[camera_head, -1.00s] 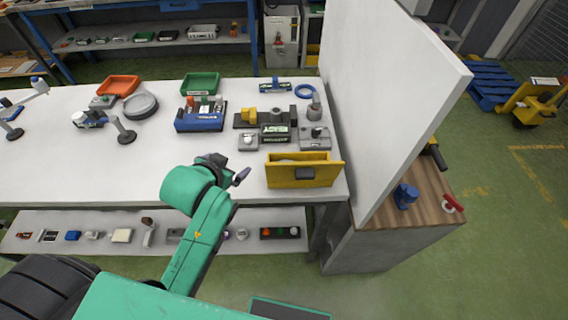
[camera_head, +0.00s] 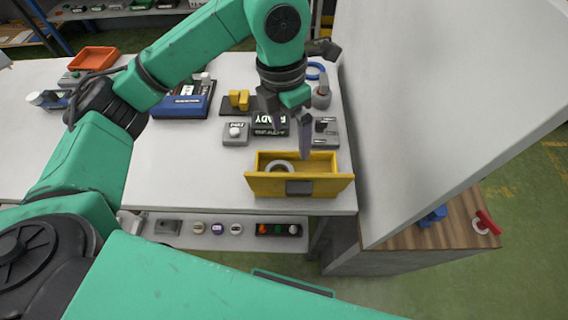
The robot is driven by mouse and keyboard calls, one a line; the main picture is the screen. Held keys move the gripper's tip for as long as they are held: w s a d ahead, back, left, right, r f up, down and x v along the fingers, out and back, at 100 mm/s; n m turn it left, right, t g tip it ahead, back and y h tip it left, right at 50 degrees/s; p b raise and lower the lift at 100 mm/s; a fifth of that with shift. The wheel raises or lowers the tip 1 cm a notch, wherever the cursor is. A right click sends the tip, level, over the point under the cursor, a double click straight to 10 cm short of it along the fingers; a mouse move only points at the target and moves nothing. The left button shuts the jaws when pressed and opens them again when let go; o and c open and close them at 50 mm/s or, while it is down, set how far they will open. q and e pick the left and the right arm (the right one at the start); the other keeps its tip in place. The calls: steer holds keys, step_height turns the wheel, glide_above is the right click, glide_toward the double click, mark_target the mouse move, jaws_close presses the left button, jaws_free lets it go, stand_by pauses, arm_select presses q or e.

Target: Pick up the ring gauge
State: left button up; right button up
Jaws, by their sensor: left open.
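A pale ring (camera_head: 280,167), which looks like the ring gauge, sits inside a yellow open-topped box (camera_head: 266,186) at the front right of the white bench. Its lower part is hidden by the box's front wall. My left gripper (camera_head: 291,138) is open and empty, pointing down above the back of the box. One finger overlaps the box's back edge in the picture, to the right of the ring. I cannot tell its exact height. My right gripper is not in view.
A blue ring (camera_head: 316,70) lies behind, near a tall white panel (camera_head: 400,130) along the bench's right side. A READY display (camera_head: 270,131), a grey button box (camera_head: 236,134) and a grey switch block (camera_head: 326,133) stand behind the box. The bench left of it is clear.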

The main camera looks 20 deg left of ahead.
mark_target(280, 170)
arm_select(q)
steer(key=shift+y, duration=0.6)
steer(key=f+p, duration=0.1)
steer(key=f, duration=0.3)
steer(key=a+f+p, duration=0.1)
steer(key=f+p, duration=0.1)
steer(key=f, duration=0.3)
steer(key=a+f+p, duration=0.1)
steer(key=f, duration=0.4)
steer(key=shift+s+a+p, duration=0.1)
steer(key=shift+s+p, duration=0.1)
steer(key=shift+p, duration=0.15)
steer(key=shift+f, duration=0.3)
steer(key=shift+w, duration=0.1)
steer(key=c, duration=1.2)
steer(key=shift+c, duration=0.2)
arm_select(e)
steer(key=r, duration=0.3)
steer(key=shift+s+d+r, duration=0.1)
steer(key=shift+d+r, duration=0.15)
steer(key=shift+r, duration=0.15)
